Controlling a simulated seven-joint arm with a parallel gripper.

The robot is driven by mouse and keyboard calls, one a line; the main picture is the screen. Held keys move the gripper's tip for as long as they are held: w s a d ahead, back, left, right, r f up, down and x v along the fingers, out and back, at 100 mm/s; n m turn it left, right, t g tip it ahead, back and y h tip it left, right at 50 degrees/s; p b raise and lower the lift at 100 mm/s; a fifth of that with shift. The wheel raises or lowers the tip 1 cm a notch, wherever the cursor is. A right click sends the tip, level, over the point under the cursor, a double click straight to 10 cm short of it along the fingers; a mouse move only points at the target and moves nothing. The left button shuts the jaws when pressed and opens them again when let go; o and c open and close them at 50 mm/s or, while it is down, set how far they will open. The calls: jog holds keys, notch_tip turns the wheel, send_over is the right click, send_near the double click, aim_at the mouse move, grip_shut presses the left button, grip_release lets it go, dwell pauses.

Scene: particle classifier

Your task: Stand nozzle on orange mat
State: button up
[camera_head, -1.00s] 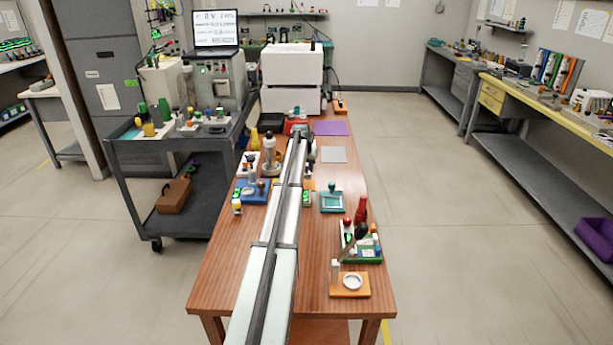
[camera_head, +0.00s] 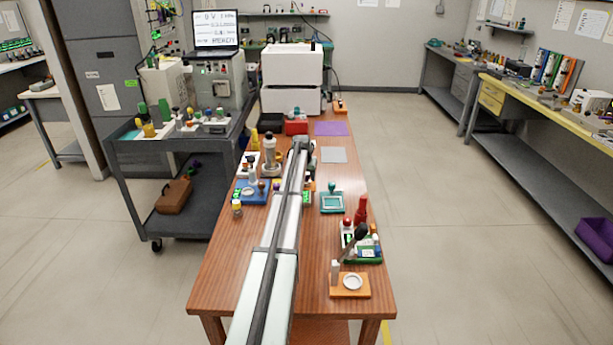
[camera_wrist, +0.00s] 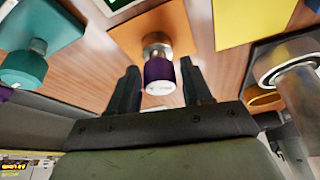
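In the wrist view, a piece with a metal neck, purple body and pale end, which looks like the nozzle (camera_wrist: 157,70), is over the orange mat (camera_wrist: 182,32). Its metal end meets the mat and it appears to stand there, though the exact contact is hard to see. My gripper (camera_wrist: 159,66) is open, with one dark finger on each side of the purple body and a visible gap on both sides. In the head view my arm hides the gripper and most of the area around the mat.
A teal piece (camera_wrist: 24,68) on a teal pad is left in the wrist view; a metal cylinder (camera_wrist: 298,92) is right. A yellow pad (camera_wrist: 240,20) lies between. In the head view, the wooden table (camera_head: 235,270) has clear room at its front left.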

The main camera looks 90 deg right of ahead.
jog(key=shift+o, duration=0.8)
jog(key=shift+r, duration=0.2)
jog(key=v, duration=1.2)
jog(key=shift+f, duration=0.1)
